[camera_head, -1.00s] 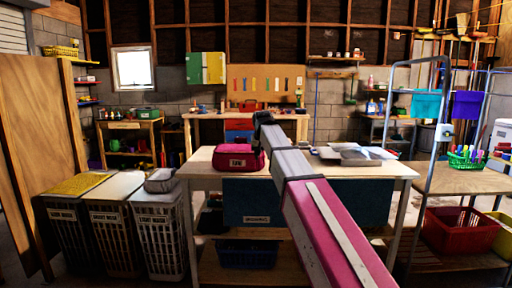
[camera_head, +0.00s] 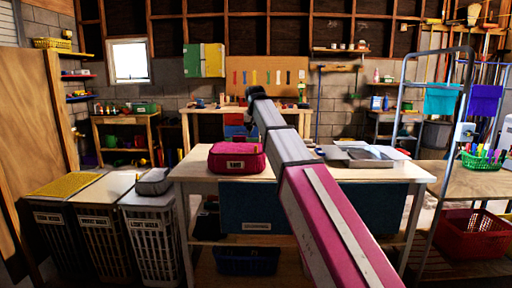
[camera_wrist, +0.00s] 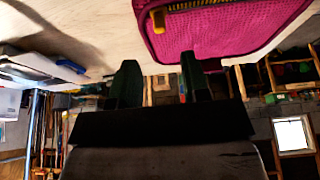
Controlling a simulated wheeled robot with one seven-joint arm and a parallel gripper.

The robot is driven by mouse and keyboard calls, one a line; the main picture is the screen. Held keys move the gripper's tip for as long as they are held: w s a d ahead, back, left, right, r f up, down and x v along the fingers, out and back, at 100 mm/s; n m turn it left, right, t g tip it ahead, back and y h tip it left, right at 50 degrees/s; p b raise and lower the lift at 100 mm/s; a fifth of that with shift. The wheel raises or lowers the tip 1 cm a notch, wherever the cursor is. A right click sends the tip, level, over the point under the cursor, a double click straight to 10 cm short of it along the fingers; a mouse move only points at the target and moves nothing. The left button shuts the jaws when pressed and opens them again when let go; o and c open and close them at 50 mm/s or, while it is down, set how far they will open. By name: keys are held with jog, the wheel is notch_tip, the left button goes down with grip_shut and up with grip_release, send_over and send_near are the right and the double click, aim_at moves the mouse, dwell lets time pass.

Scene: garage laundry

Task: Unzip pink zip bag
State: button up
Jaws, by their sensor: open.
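The pink zip bag (camera_head: 238,159) lies at the left part of the pale worktable (camera_head: 300,172) in the head view, with a dark label on its front. In the upside-down wrist view, the bag (camera_wrist: 225,28) is at the top, with a yellow zip pull (camera_wrist: 158,20) at its near corner. My gripper (camera_wrist: 160,80) is open, its two dark fingers apart with nothing between them. The fingers point toward the bag's side of the picture, and the right finger overlaps the bag's edge; I cannot tell whether they touch. In the head view the fingers are not clear.
Grey trays (camera_head: 362,155) lie on the right of the worktable. Lidded laundry bins (camera_head: 150,235) stand to its left. A metal rack (camera_head: 462,75) with a red basket (camera_head: 472,234) stands at the right.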

aim_at(256, 149)
jog(key=x, duration=0.8)
jog(key=shift+w+f, duration=0.1)
jog(key=shift+f, duration=0.2)
jog(key=shift+a, duration=0.1)
grip_shut()
